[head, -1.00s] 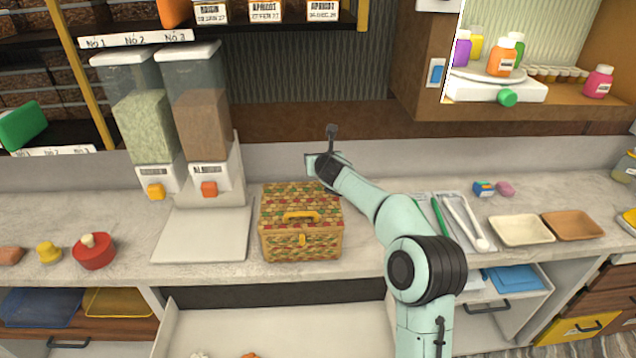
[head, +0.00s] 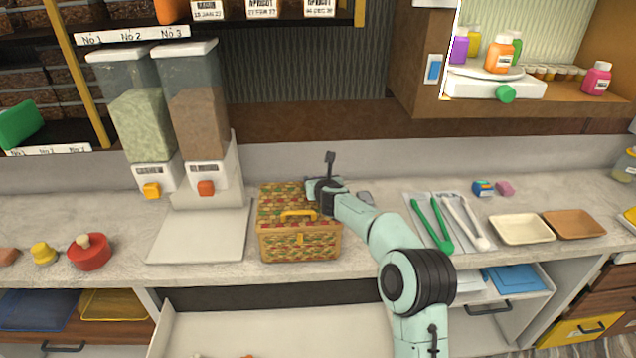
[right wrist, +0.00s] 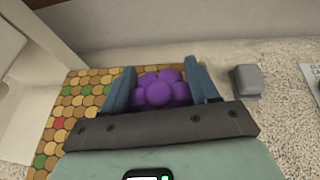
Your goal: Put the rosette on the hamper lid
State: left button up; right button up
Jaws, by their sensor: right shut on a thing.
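The wicker hamper (head: 299,240) stands on the counter with its lid (head: 280,198) closed and a yellow handle on it. My right gripper (head: 316,187) is over the back right part of the lid. In the right wrist view, my right gripper (right wrist: 162,88) is shut on the purple rosette (right wrist: 160,90), which lies between its two fingers over the lid's edge (right wrist: 75,105). I cannot tell whether the rosette touches the lid. The rosette is hidden in the head view. My left gripper is not in view.
Two dispensers (head: 190,110) stand left of the hamper. A small grey block (right wrist: 246,81) lies just right of the gripper. Green tongs (head: 432,225), white tongs (head: 466,222) and two trays (head: 521,229) lie to the right. An open drawer (head: 270,330) is below the counter.

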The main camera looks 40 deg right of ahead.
jog(key=shift+w+f, duration=0.3)
jog(key=shift+w, duration=0.1)
jog(key=o, duration=1)
jog(key=shift+s+r, duration=0.15)
jog(key=shift+s, duration=0.1)
jog(key=shift+w+r, duration=0.1)
jog(key=shift+a+r, duration=0.1)
jog(key=shift+r, duration=0.05)
jog(key=b+v, duration=0.2)
jog(key=v, duration=0.8)
jog(key=shift+s+r, duration=0.1)
jog(key=shift+s, duration=0.25)
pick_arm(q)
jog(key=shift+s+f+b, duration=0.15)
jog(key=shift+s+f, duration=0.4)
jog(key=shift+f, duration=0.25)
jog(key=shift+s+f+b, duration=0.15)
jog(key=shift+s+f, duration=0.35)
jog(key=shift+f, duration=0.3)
pick_arm(e)
jog(key=shift+s+a+r, duration=0.25)
jog(key=shift+s+a, duration=0.05)
jog(key=shift+s, duration=0.2)
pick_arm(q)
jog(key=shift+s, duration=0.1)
